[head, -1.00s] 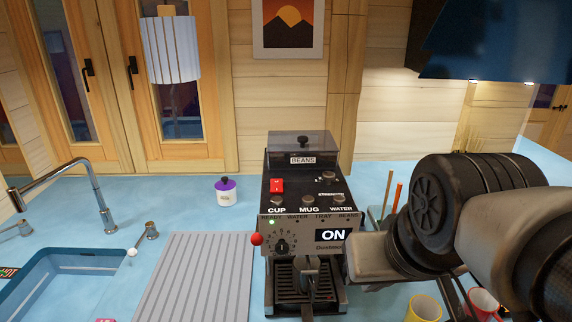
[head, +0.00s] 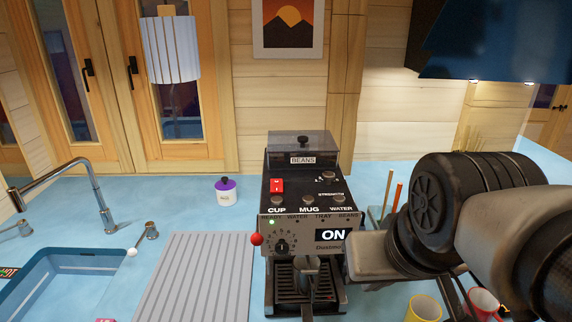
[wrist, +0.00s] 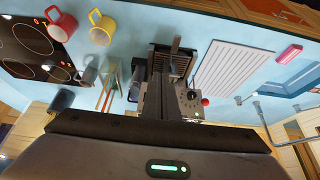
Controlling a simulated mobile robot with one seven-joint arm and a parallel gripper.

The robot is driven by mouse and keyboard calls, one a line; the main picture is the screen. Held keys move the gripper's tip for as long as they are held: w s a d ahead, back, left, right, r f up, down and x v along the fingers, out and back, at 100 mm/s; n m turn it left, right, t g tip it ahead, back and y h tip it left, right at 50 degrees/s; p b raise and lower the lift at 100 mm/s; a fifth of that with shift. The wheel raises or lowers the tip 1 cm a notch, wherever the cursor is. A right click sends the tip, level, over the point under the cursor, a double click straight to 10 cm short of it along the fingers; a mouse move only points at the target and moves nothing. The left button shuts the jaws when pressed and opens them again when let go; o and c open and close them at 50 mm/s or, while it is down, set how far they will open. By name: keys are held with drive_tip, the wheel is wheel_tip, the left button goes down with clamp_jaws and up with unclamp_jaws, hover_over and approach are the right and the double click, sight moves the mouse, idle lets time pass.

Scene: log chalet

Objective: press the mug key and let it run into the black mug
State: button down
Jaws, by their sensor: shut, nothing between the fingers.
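The coffee machine (head: 330,222) stands in the middle of the counter, with a small green light lit and its display reading ON. The MUG key (head: 308,201) is on its sloped top, between the CUP key (head: 277,201) and the WATER key (head: 340,201). My gripper (wrist: 165,82) is shut and empty, over the machine's front in the wrist view. In the head view its grey body is at the machine's right side and the fingertips cannot be made out. I cannot identify a black mug on the drip tray (head: 290,290); the brew handle partly covers it.
A yellow mug (head: 424,308) and a red mug (head: 484,302) stand at the lower right. A ribbed grey draining board (head: 195,280) and the sink (head: 70,285) are to the left. A purple-lidded jar (head: 226,191) stands behind. A dark hob (wrist: 25,45) shows in the wrist view.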

drive_tip(key=w+a+r+m+t+b, duration=0.1)
drive_tip(key=w+r+m+b, duration=0.15)
drive_tip(key=w, duration=0.45)
drive_tip(key=w+a+r+m+t+b, duration=0.1)
drive_tip(key=w+a+r+m+b, duration=0.15)
drive_tip(key=w, duration=0.45)
wheel_tip(320, 180, up, 4)
drive_tip(key=m+t+y+b, duration=0.1)
drive_tip(key=m+t+b, duration=0.1)
drive_tip(key=m+b, duration=0.1)
hover_over(309, 201)
drive_tip(key=shift+f, duration=0.2)
wheel_tip(309, 201, down, 9)
drive_tip(key=b, duration=0.7)
drive_tip(key=shift+r, duration=0.15)
idle(0.4)
drive_tip(key=shift+f+b, duration=0.35)
drive_tip(key=shift+f, duration=0.05)
drive_tip(key=shift+f+b, duration=0.55)
drive_tip(key=shift+f, duration=0.05)
idle(0.7)
drive_tip(key=shift+r, duration=0.1)
drive_tip(key=shift+r+p, duration=0.8)
drive_tip(key=shift+r, duration=0.15)
